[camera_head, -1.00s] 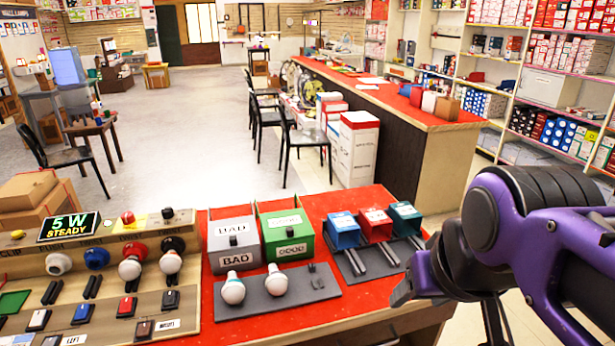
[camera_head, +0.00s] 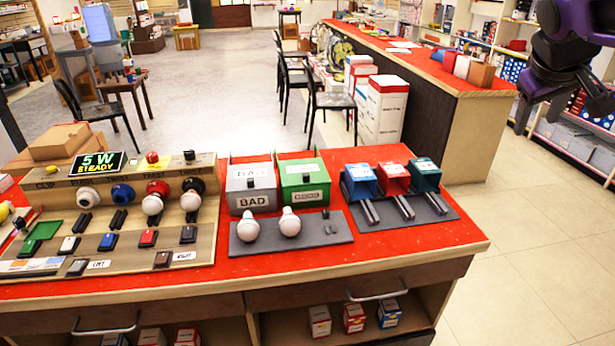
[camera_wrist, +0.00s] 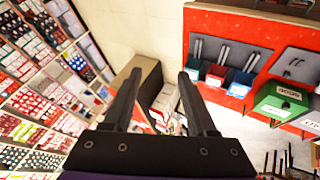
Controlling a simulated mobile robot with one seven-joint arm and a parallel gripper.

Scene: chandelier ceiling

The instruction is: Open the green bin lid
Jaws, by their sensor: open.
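The green bin (camera_head: 305,184) labelled GOOD stands on the red-topped table, right of the grey BAD bin (camera_head: 251,190). Its lid (camera_head: 303,167) looks closed. In the wrist view the green bin (camera_wrist: 281,102) is at the right, upside down to me. My gripper (camera_head: 565,118) is at the upper right of the head view, raised and well apart from the bin. In the wrist view its two fingers (camera_wrist: 157,88) are spread with nothing between them.
Two white bulbs (camera_head: 269,229) rest on a dark tray before the bins. Blue, red and teal boxes (camera_head: 393,180) stand right of the green bin. A test panel (camera_head: 110,225) fills the left of the table. Open floor (camera_head: 545,235) lies at the right.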

